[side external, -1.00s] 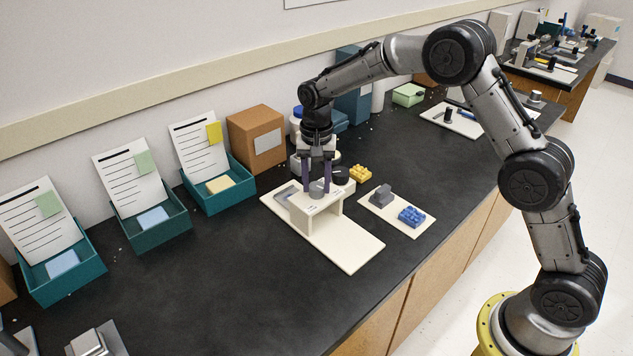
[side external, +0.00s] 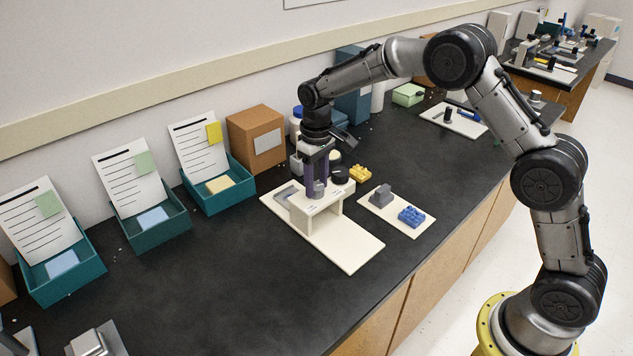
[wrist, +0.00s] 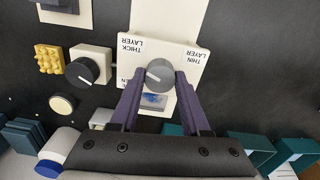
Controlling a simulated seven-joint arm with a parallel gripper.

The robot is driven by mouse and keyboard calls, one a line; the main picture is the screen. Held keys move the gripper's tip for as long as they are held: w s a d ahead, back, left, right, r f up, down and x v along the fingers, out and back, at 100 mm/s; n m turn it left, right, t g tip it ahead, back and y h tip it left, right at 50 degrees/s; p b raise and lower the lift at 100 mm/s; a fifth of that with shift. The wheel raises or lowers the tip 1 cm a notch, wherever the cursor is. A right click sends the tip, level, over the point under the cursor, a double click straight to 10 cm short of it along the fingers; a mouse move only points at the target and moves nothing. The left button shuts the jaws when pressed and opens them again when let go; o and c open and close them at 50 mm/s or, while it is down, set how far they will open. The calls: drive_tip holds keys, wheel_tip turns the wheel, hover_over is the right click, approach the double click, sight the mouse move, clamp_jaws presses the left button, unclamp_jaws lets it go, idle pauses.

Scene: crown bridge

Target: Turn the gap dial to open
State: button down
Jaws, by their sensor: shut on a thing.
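The gap dial (wrist: 159,74) is a grey round knob with a pale pointer line, on top of the white bridge (wrist: 188,32). Its pointer line runs roughly left to right and tilts slightly; I cannot tell its exact setting. The bridge has printed labels "THICK LAYER" and "THIN LAYER"; a third label, partly hidden behind a finger, shows only "EN". My gripper (wrist: 159,78) is shut on the dial, with one purple finger on each side. In the side external view my gripper (side external: 317,183) points straight down onto the dial (side external: 319,189).
A black dial (side external: 340,175) stands close beside the bridge. A yellow brick (side external: 360,173) and a white plate with a blue brick (side external: 411,216) lie to the right. Teal boxes with cards (side external: 150,232) stand along the wall.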

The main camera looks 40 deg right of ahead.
sight(317, 185)
drive_tip(key=n, duration=0.4)
drive_tip(key=shift+r+n, duration=0.1)
drive_tip(key=shift+n, duration=0.2)
drive_tip(key=n, duration=0.4)
drive_tip(key=shift+n, duration=0.4)
drive_tip(key=shift+w, duration=0.1)
drive_tip(key=shift+c, duration=1.9)
unclamp_jaws()
wheel_tip(317, 185, up, 14)
